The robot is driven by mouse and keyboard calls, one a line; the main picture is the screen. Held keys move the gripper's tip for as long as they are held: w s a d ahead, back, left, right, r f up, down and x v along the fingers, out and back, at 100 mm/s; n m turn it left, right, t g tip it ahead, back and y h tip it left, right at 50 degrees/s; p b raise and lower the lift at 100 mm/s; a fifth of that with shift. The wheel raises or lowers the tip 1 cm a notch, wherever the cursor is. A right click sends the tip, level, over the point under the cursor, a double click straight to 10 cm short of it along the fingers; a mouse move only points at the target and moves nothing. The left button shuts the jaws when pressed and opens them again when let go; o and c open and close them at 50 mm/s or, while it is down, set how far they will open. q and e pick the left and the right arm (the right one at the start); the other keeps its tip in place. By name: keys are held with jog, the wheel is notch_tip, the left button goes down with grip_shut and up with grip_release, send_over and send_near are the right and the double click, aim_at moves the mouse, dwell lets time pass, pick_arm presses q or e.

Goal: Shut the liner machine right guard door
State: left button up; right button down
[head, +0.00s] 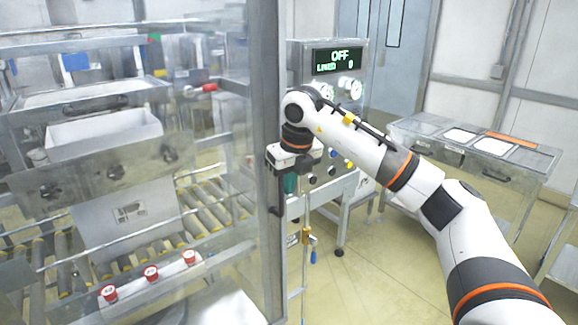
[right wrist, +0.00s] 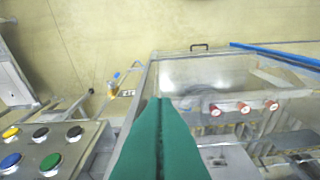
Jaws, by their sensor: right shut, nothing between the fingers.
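The right guard door is a clear panel in a grey metal frame (head: 266,120). It stands in front of the liner machine at left in the head view, and I see rollers and a box through it. A small dark handle (head: 275,211) sits low on its edge. My right gripper (head: 290,184) is beside the right edge of this frame, its green fingers pointing down. In the right wrist view the green fingers (right wrist: 160,100) are together and empty, overlapping a clear panel's framed edge (right wrist: 146,78). I cannot tell if they touch it. My left gripper is not in view.
A control panel (head: 338,62) reading OFF stands behind my right gripper. Its buttons (right wrist: 40,135) show at lower left in the wrist view. Red-capped knobs (head: 151,272) show through the door. A metal table (head: 470,150) stands at right. Floor between is mostly clear.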

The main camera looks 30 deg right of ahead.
aim_at(281, 189)
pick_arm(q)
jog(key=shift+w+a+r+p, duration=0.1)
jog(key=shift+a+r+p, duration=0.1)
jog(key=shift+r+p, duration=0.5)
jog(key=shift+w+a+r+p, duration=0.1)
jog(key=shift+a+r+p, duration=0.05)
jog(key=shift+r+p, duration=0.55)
pick_arm(e)
jog(key=w+f, duration=0.3)
jog(key=w, duration=0.2)
jog(key=shift+f, duration=0.4)
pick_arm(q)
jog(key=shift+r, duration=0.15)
